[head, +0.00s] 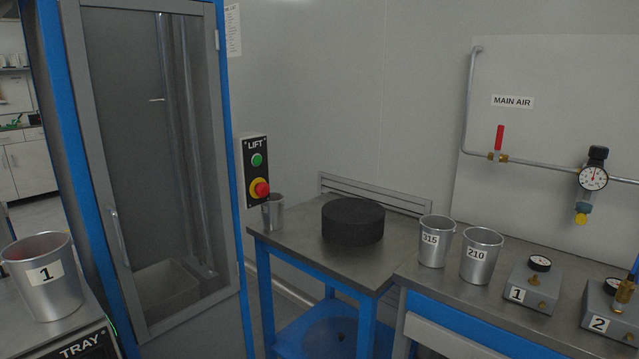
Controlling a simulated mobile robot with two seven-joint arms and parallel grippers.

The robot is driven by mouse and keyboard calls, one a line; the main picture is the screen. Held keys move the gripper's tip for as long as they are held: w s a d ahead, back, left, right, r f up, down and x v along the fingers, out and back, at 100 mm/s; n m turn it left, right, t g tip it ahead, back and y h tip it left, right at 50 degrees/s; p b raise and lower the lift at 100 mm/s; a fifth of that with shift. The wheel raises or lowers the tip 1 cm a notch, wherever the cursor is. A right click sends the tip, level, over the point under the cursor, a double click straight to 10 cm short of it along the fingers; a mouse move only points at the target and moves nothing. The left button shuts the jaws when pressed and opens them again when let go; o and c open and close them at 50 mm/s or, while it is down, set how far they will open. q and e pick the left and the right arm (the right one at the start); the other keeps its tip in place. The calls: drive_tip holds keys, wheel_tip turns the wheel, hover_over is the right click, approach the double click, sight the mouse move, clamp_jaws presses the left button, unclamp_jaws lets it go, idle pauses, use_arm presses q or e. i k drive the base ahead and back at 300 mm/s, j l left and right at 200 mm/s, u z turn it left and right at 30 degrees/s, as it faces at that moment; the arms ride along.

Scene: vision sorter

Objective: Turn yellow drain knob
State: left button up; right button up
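The yellow drain knob (581,218) hangs at the bottom of the air filter and regulator unit with a round gauge (593,178), on the wall panel at the right. It is small, and its turn position cannot be told. Neither of my grippers shows in the head view.
A red-handled valve (499,138) sits on the pipe below the MAIN AIR label (512,101). Under the panel, the right bench holds metal cups (436,244) and (481,262) and numbered gauge boxes (533,287). A black cylinder (353,222) stands on the middle table.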

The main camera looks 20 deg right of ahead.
sight(580, 218)
drive_tip(key=z, duration=2.05)
